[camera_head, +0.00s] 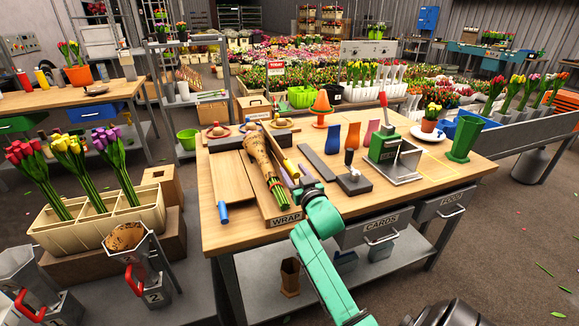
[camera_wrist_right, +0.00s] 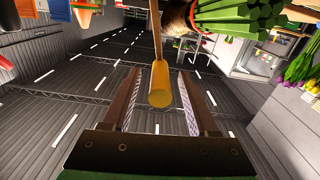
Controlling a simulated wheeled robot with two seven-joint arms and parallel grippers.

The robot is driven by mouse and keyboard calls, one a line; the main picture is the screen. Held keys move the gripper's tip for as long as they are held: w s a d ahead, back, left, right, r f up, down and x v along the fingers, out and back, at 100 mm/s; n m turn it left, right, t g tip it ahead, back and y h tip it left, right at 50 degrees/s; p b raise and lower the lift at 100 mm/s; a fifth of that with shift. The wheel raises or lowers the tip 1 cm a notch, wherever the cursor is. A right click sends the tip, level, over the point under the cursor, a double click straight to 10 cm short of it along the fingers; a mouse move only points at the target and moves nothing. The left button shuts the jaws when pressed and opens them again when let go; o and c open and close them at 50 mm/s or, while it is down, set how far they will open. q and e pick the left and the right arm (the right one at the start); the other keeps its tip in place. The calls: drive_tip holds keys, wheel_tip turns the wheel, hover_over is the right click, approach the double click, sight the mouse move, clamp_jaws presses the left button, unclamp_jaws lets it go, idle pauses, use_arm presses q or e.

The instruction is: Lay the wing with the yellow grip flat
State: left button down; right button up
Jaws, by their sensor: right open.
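The wing with the yellow grip stands up edge-on at the right side of the WRAP board (camera_head: 286,221). Its yellow grip (camera_head: 288,165) shows just beyond my right gripper (camera_head: 295,175). In the right wrist view the yellow grip (camera_wrist_right: 160,84) lies between the two open fingers of my right gripper (camera_wrist_right: 160,95), with a visible gap on each side. The other wing (camera_head: 231,177), with a blue grip (camera_head: 223,212), lies flat on the left. A paper-wrapped bunch (camera_head: 257,152) lies between the wings, its green stems (camera_wrist_right: 240,18) beside the yellow grip. My left gripper is not in view.
Right of the board on the wooden table (camera_head: 450,170) are a dark grey strip (camera_head: 318,161), a dark block with a knob (camera_head: 353,181) and a green press (camera_head: 384,146). A green vase (camera_head: 464,139) stands at the right. Tulips in a cream crate (camera_head: 95,232) stand left.

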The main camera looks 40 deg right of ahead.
drive_tip(key=x, duration=0.2)
drive_tip(key=shift+w+d, duration=0.15)
drive_tip(key=shift+w, duration=0.25)
clamp_jaws()
idle(1.1)
